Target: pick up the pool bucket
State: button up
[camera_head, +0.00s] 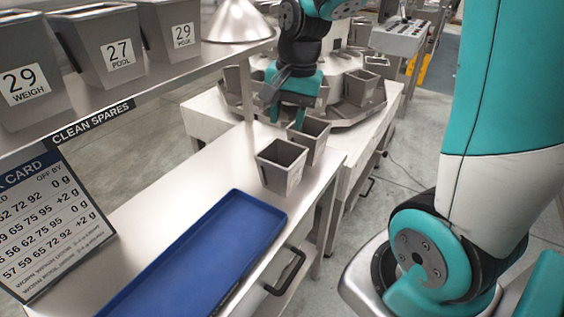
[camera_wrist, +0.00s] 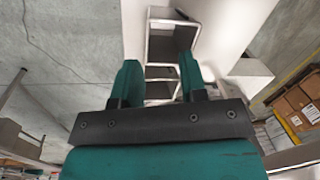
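Two grey tapered metal buckets stand on the steel bench in the head view: a nearer one (camera_head: 268,174) with a small label too small to read, and one just behind it (camera_head: 318,150). I cannot tell which is the pool bucket. On the shelf, one bucket (camera_head: 88,32) reads "27 POOL" and another (camera_head: 166,17) reads "29" with a word that looks like POOL. My gripper (camera_head: 285,108) points down above the rear bench bucket, apart from it. In the wrist view my gripper (camera_wrist: 159,62) is open and empty, with bucket rims (camera_wrist: 172,42) beyond and between its fingers.
A blue tray (camera_head: 215,235) lies on the bench before the buckets. A shelf (camera_head: 140,92) with several buckets runs along the left, above a card sign (camera_head: 55,230). A round machine (camera_head: 345,105) ringed with buckets stands behind.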

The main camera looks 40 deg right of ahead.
jog(key=w+d+f+m, duration=0.1)
jog(key=w+d+m, duration=0.1)
jog(key=d+m, duration=0.25)
send_over(297, 174)
jog(key=shift+n+h, duration=0.3)
jog(key=shift+n, duration=0.05)
jog(key=f, duration=1.1)
jog(key=shift+s+a+f+p, duration=0.1)
jog(key=shift+a+f+p, duration=0.15)
jog(key=shift+p, duration=0.1)
jog(key=shift+d+f+p, duration=0.2)
jog(key=shift+f+p, duration=0.25)
jog(key=shift+f, duration=2.4)
jog(key=shift+f, duration=0.25)
jog(key=shift+c, duration=0.4)
grip_shut()
